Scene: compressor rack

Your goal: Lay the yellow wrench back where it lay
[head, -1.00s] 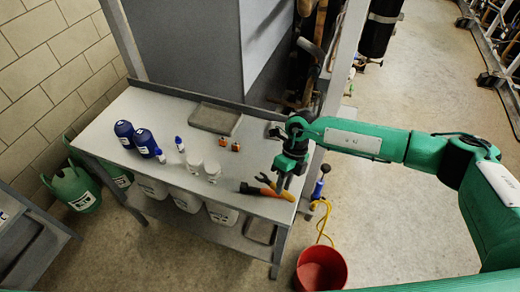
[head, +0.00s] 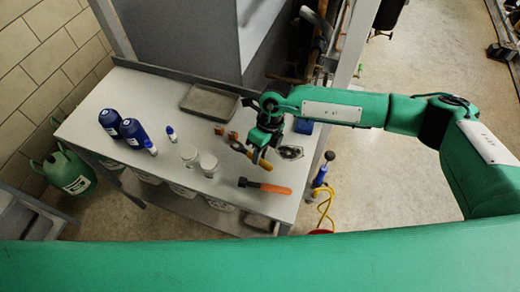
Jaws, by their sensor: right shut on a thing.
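The yellow wrench (head: 264,163) is in the jaws of my right gripper (head: 259,155), which points down over the right part of the grey workbench (head: 222,192). One end of the wrench is dark and points to the back left; its yellow end points to the front right. The jaws hide its middle. I cannot tell whether it touches the bench top. A tool with a black head and orange handle (head: 275,189) lies on the bench in front of the gripper, apart from it. My left gripper is out of view.
Two white tubs (head: 208,164), blue bottles (head: 133,132) and small orange pieces (head: 219,131) stand left of the gripper. A grey tray (head: 210,101) lies at the back. A dark object (head: 290,152) lies close right. A green arm link of mine crosses the bottom.

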